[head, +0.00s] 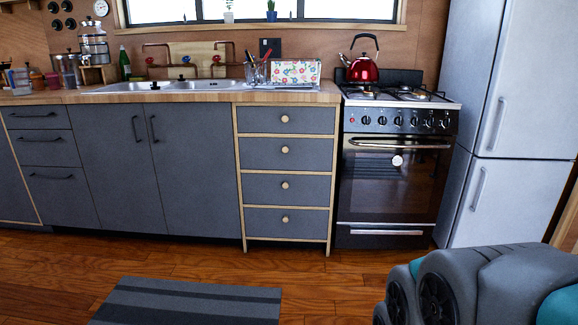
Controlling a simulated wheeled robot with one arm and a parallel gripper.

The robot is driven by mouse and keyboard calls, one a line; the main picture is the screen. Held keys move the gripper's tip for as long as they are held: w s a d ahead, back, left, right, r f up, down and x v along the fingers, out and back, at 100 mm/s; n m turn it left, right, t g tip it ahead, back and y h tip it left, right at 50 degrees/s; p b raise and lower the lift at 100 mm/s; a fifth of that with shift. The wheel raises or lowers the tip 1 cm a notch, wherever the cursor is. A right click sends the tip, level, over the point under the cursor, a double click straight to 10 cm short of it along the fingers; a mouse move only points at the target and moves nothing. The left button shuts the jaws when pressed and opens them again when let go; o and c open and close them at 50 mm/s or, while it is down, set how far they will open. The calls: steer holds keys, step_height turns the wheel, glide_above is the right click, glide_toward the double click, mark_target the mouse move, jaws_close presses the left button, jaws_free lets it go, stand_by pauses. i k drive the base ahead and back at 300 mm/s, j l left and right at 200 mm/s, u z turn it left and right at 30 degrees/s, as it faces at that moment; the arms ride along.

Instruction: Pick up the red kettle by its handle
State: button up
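The red kettle (363,70) sits upright on the back left of the stove top (395,95). Its black arched handle (365,40) stands up above the body, and its spout points to the left. Part of my own arm shows at the bottom right, grey with teal parts, well apart from the kettle. My gripper's fingers are not in view.
A counter (200,97) with a sink, cups with utensils (257,73) and a floral box (296,72) lies left of the stove. A tall fridge (505,120) stands close on its right. A striped rug (185,302) lies on the open wooden floor.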

mark_target(359, 71)
steer(key=i+j+z, duration=0.15)
steer(key=i, duration=0.8)
